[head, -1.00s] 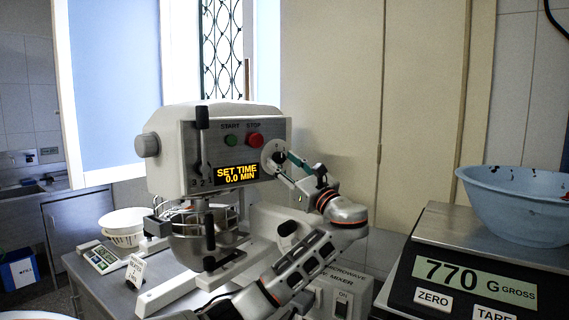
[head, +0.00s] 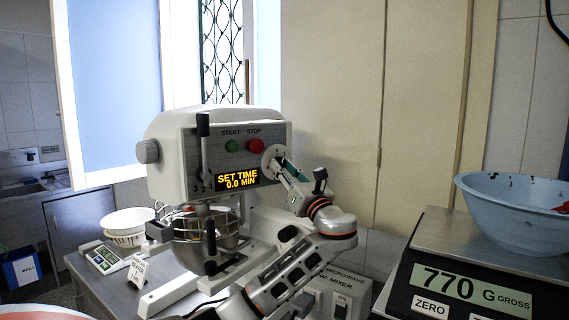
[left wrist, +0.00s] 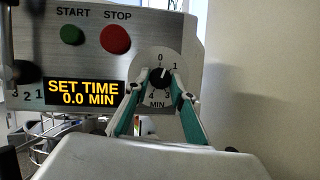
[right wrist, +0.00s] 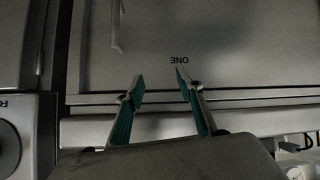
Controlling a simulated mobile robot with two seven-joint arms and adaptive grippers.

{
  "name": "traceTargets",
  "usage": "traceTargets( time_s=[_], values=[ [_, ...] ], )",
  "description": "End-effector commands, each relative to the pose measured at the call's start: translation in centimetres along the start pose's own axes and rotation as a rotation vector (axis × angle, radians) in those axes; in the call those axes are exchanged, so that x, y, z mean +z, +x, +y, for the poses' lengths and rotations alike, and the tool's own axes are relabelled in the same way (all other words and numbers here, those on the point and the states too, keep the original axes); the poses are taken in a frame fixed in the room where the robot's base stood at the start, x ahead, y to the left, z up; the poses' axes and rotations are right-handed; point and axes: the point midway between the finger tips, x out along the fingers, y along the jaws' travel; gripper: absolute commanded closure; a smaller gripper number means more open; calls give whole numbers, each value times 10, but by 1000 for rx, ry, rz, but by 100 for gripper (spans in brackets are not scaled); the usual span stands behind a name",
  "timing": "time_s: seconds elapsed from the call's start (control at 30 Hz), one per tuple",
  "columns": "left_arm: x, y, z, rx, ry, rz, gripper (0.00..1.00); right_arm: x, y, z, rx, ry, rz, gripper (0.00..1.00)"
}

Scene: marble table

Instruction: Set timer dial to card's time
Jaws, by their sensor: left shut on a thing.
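The timer dial (left wrist: 158,80) is a round plate with numbers and a black knob, on the mixer's front panel; it also shows in the head view (head: 272,158). A white mark on the knob points up, near 0. The display (head: 237,180) reads SET TIME 0.0 MIN. My left gripper (left wrist: 160,90) is shut on the knob, one finger on each side. A small white card (head: 137,270) stands on the counter at lower left; its print is too small to read. My right gripper (right wrist: 158,80) is open and empty before a panel marked ONE, upside down in view.
The green START button (left wrist: 72,35) and red STOP button (left wrist: 115,38) sit left of the dial. The mixer bowl (head: 205,228) hangs below. A scale (head: 450,235) with a blue bowl (head: 520,205) stands at right.

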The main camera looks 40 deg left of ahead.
Motion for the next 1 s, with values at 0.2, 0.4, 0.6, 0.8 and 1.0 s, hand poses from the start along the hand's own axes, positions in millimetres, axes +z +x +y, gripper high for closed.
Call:
traceTargets(
  time_s=[0.2,0.4,0.6,0.8,1.0],
  values=[
    [2,1,3,-77,184,8,98,8,-2,3,8,6,-21,63],
    [2,1,5,-147,361,16,98,7,-2,0,7,13,-18,63],
    [4,1,6,-219,536,25,98,4,-2,-3,2,16,-14,63],
    [5,2,7,-289,712,33,98,4,-2,-5,-1,16,-12,63],
    [7,3,8,-359,889,42,98,4,-2,-3,-1,11,-13,63]
  ],
)
